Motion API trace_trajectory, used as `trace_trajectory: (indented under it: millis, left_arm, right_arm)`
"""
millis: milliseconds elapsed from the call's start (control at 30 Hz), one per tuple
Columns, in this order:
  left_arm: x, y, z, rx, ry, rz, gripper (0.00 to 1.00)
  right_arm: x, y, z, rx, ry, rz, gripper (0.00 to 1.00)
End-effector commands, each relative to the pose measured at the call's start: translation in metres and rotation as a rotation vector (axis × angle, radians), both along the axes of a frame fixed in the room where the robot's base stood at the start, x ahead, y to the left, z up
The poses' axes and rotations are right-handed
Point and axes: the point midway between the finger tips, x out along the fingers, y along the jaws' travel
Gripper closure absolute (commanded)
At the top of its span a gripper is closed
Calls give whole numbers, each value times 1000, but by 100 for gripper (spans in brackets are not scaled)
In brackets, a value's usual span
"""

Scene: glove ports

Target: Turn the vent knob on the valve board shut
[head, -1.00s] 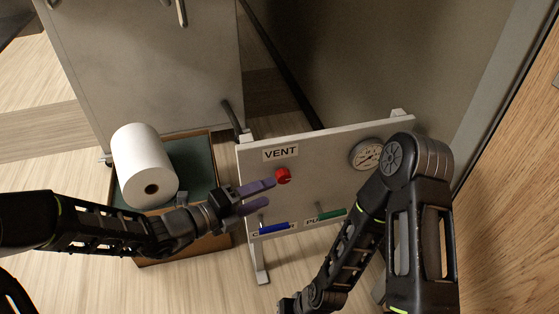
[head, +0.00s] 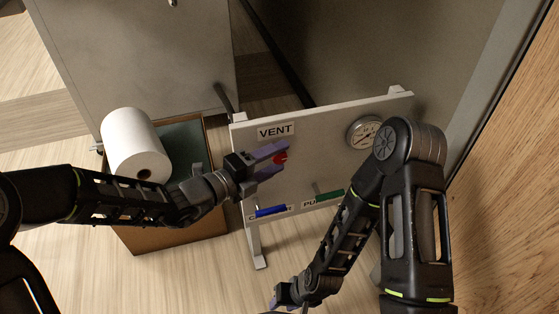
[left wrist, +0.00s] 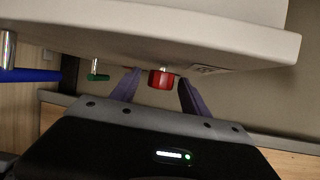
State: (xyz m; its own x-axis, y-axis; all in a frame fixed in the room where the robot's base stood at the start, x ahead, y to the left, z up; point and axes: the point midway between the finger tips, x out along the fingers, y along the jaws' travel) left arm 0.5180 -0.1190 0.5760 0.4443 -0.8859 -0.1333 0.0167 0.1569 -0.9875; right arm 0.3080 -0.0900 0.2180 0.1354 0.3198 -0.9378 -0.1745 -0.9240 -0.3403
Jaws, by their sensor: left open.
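The valve board (head: 330,180) is a pale upright panel on feet, with a VENT label (head: 276,131) at its upper left. The red vent knob (head: 281,158) sits below that label. My left gripper (head: 279,160) is open at the knob, one purple finger above it and one below. In the left wrist view the red knob (left wrist: 161,79) shows between the two spread fingers (left wrist: 160,92), with gaps on both sides. My right gripper (head: 283,295) hangs low at the bottom of the head view, away from the board; its jaw state is unclear.
The board also carries a blue handle (head: 270,211), a green handle (head: 329,195) and a round gauge (head: 364,133). A white paper roll (head: 133,145) lies by an open brown box (head: 160,238) at left. A grey cabinet (head: 140,60) stands behind.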

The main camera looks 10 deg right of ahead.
Motion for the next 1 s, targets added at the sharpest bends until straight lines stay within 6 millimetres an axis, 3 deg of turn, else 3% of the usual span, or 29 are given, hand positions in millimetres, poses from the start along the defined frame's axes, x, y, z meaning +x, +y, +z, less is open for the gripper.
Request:
trace_trajectory:
  millis: [133,400,1000]
  left_arm:
    - [5,-11,-2,0,0,0,46]
    - [6,-12,-1,0,0,0,46]
    - [6,-12,-1,1,0,0,94]
  right_arm:
    - [1,0,-6,-1,-4,-1,64]
    - [2,0,-5,-1,-5,-2,64]
    - [1,0,-5,-1,-4,-1,64]
